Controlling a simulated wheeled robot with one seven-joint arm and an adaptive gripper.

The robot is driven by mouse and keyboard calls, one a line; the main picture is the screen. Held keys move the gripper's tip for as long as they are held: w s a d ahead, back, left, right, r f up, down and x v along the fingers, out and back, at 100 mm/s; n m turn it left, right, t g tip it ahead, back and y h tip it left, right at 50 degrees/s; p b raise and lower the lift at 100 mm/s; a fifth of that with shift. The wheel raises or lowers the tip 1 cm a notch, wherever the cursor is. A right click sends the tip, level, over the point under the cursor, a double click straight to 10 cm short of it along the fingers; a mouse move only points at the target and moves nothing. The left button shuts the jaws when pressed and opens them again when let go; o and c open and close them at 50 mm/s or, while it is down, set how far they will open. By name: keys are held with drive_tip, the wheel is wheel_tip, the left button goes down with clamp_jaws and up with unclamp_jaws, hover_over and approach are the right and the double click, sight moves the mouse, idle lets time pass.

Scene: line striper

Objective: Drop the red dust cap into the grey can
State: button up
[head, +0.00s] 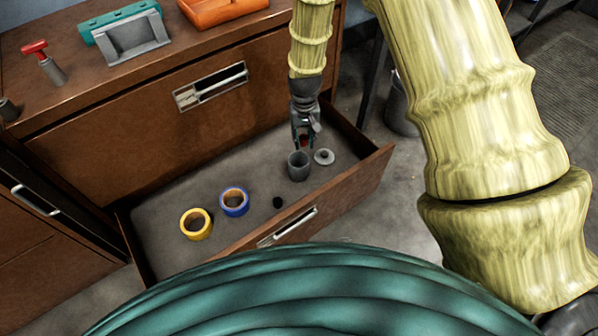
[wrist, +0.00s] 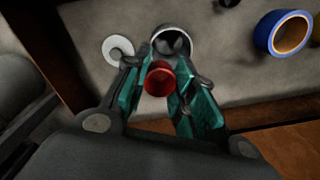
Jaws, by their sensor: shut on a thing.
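The red dust cap (wrist: 159,78) is between my gripper's fingertips in the wrist view, and my gripper (wrist: 158,82) is shut on it. The grey can (head: 299,166) stands upright and open in the pulled-out drawer. In the wrist view the can's mouth (wrist: 172,42) lies just beyond the cap. In the head view my gripper (head: 304,143) is low in the drawer, behind and slightly above the can, and only a little red of the cap shows there. The exact gap between cap and can rim cannot be told.
A grey lid (head: 324,156) lies right of the can. A blue tape roll (head: 234,202), a yellow tape roll (head: 196,224) and a small black piece (head: 278,203) lie in the drawer (head: 160,207). The drawer's right wall (head: 352,134) is near my gripper.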

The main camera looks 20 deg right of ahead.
drive_tip(key=shift+f+b, duration=0.95)
drive_tip(key=shift+f, duration=0.25)
drive_tip(key=o, duration=0.8)
drive_tip(key=shift+c, duration=0.2)
wheel_tip(320, 180, up, 12)
